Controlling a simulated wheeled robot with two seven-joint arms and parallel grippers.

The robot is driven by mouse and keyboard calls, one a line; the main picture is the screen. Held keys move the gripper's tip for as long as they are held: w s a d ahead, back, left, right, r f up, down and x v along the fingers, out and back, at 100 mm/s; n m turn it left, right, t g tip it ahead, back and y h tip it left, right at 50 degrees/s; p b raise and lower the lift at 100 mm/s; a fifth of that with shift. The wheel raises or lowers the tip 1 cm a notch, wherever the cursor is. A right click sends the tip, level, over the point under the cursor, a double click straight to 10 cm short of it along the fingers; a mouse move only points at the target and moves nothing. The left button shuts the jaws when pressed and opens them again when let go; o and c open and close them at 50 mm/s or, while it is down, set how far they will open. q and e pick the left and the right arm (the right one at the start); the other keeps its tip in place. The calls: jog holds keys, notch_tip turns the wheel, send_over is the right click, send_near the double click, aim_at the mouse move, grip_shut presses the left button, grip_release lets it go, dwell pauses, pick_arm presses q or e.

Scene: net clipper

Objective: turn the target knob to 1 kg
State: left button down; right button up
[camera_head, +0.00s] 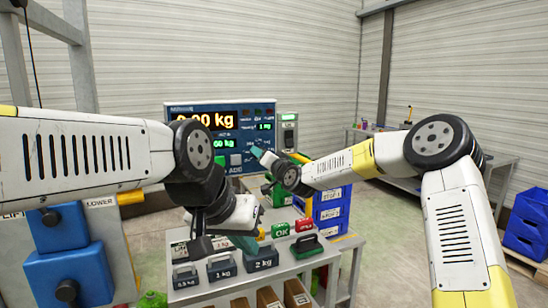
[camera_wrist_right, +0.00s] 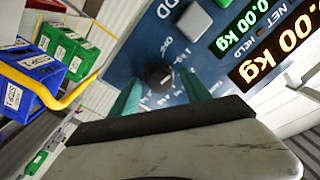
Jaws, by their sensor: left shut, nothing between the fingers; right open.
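The blue scale panel (camera_head: 180,107) stands behind the bench with a large orange kg readout. A small green readout (camera_head: 264,126) at its right appears to say 1 kg. In the right wrist view the black round knob (camera_wrist_right: 158,75) sits on the panel's blue face, with white markings around it. My right gripper (camera_wrist_right: 161,78) is open, its teal fingers on either side of the knob; contact cannot be told. In the head view my right gripper (camera_head: 258,152) is in front of the panel's lower right and hides the knob. My left gripper (camera_head: 245,243) is shut and empty above the bench.
Blue bins (camera_head: 332,208) stand to the right. A yellow rail (camera_wrist_right: 70,98) shows in the wrist view.

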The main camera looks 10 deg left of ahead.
jog(key=v, duration=0.7)
jog(key=shift+s+d, duration=0.25)
jog(key=shift+s, duration=0.05)
